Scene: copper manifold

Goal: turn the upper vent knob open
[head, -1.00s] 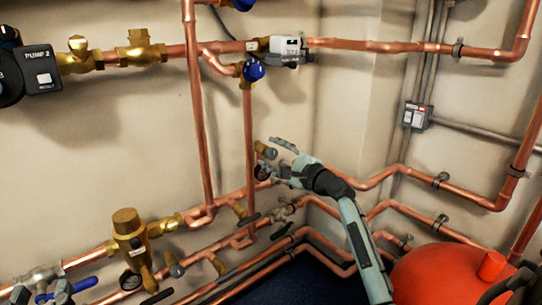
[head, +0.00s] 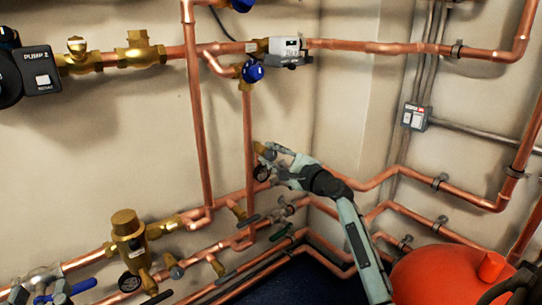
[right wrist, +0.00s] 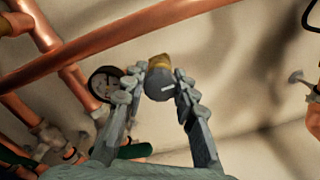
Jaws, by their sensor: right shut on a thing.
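The upper vent knob is a dark grey cap with a white line on its face, on a brass fitting. In the right wrist view the knob (right wrist: 159,84) sits between my right gripper's fingertips (right wrist: 156,86), which are shut on it from both sides. The white line lies close to horizontal in that view. In the head view my right gripper (head: 273,155) reaches in from the right, and its fingers partly hide the knob; the brass fitting (head: 259,148) shows beside them.
A round gauge (head: 262,172) is just below the right gripper; it also shows in the right wrist view (right wrist: 104,84). A vertical copper pipe (head: 249,125) runs close on the left. Another grey knob (head: 176,270) is lower left. A red tank (head: 450,275) stands lower right.

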